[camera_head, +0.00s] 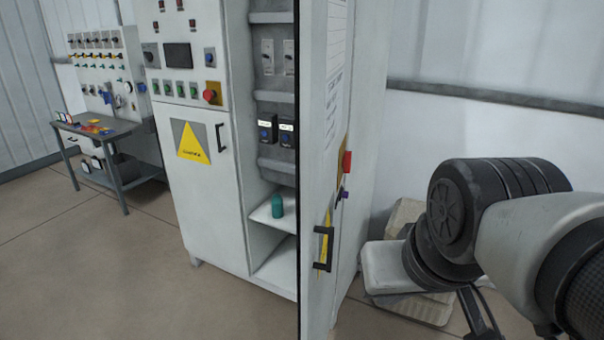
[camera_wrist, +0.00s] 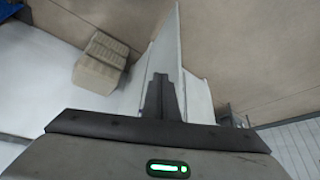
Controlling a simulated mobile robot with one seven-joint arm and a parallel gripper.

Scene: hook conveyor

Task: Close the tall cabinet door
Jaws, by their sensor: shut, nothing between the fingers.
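The tall cabinet (camera_head: 205,215) is white, and its right half stands open, showing its shelves. Its right door (camera_head: 315,170) is swung out towards me and seen at a steep angle, with a black handle (camera_head: 323,248) near its free edge. My arm comes in from the right, on the door's outer side. In the wrist view, my gripper (camera_wrist: 159,80) has its dark fingers together and empty, in front of a thin white panel (camera_wrist: 172,45) that looks like the door. I cannot tell whether they touch. The fingertips are not clear in the head view.
A teal object (camera_head: 277,206) stands on a cabinet shelf. Beige blocks (camera_head: 430,308) lie on the floor behind my wrist, by the right wall. A workbench (camera_head: 97,130) with tools stands at the far left. The floor before the cabinet is clear.

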